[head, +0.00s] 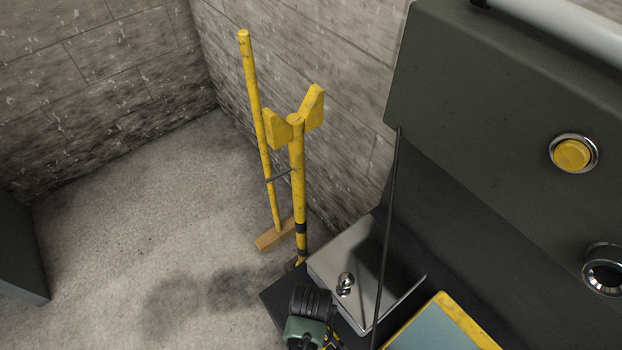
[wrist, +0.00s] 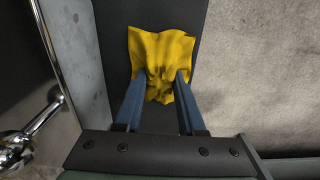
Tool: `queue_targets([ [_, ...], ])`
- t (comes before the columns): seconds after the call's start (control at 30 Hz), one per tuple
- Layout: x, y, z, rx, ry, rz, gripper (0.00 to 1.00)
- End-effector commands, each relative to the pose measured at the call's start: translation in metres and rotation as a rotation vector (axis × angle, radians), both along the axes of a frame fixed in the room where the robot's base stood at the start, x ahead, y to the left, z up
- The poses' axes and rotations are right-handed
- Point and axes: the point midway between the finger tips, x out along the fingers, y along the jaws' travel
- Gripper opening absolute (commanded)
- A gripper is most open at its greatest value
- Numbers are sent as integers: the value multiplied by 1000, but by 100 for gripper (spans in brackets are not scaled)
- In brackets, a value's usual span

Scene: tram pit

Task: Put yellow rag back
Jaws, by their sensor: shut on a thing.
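The yellow rag (wrist: 163,58) shows in the wrist view, bunched between the two blue fingers of my gripper (wrist: 163,77). My gripper is shut on it, and its loose upper part spreads beyond the fingertips. A dark flat surface (wrist: 112,30) lies behind the rag; I cannot tell whether the rag touches it. In the head view part of my wrist shows at the bottom centre, beside the metal lid; the fingertips are not clear there.
A metal lid (head: 385,262) with a round knob (head: 345,284) lies beside my wrist. A yellow-edged panel (head: 462,318) is at the lower right. A dark console (head: 500,100) with a yellow button (head: 571,155) rises at right. Yellow poles (head: 298,190) stand by the wall.

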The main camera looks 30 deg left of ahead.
Motion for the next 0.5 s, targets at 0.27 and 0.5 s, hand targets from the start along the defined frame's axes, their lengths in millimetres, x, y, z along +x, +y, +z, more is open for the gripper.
queue_targets([
  [0.27,0,0,-6,0,0,0,0],
  [0.5,0,0,-5,0,0,0,69],
])
